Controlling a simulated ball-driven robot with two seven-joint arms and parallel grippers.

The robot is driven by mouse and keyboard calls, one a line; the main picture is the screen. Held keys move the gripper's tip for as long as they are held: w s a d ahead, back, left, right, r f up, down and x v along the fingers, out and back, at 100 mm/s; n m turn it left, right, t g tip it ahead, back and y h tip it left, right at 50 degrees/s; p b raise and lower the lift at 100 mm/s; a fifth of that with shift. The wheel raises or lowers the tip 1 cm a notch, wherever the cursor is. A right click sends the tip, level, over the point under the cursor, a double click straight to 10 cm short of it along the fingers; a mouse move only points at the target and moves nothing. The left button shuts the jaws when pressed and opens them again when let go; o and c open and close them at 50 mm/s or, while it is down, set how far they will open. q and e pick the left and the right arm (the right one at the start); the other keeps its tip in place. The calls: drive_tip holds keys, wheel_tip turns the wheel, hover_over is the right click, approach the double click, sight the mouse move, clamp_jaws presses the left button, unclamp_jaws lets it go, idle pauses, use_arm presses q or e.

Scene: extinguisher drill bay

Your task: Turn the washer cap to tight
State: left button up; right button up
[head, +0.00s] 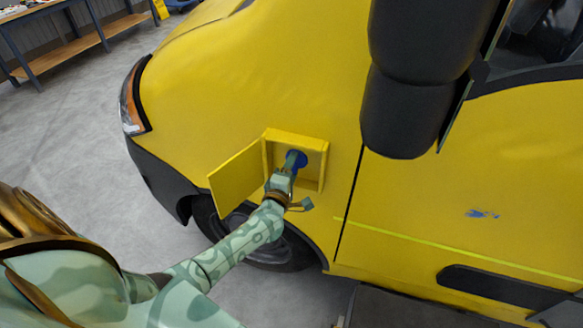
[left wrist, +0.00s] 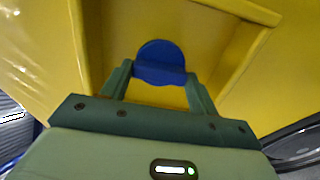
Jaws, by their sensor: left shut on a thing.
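The blue washer cap (head: 300,158) sits inside a yellow box-shaped recess (head: 322,172) on the side of the yellow vehicle. The recess's flap (head: 235,179) hangs open to the left. My left gripper (head: 292,164) reaches into the recess and covers part of the cap. In the left wrist view the round blue cap (left wrist: 160,53) has a raised bar across it, between the two fingertips of my left gripper (left wrist: 160,74). The fingers are shut on the cap. I see no marking that tells how tight the cap is. My right gripper is not in view.
A large black mirror (head: 410,100) hangs at the upper right of the recess. The front wheel (head: 272,250) is below it. A workbench (head: 75,35) stands at the far upper left. The grey floor (head: 75,125) left of the vehicle is clear.

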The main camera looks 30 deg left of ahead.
use_arm(q)
drive_tip(key=shift+f, duration=0.1)
idle(0.4)
drive_tip(key=o, duration=1)
drive_tip(key=shift+s, duration=0.15)
drive_tip(key=p+v, duration=0.1)
drive_tip(key=v, duration=1.5)
drive_tip(key=shift+d, duration=0.2)
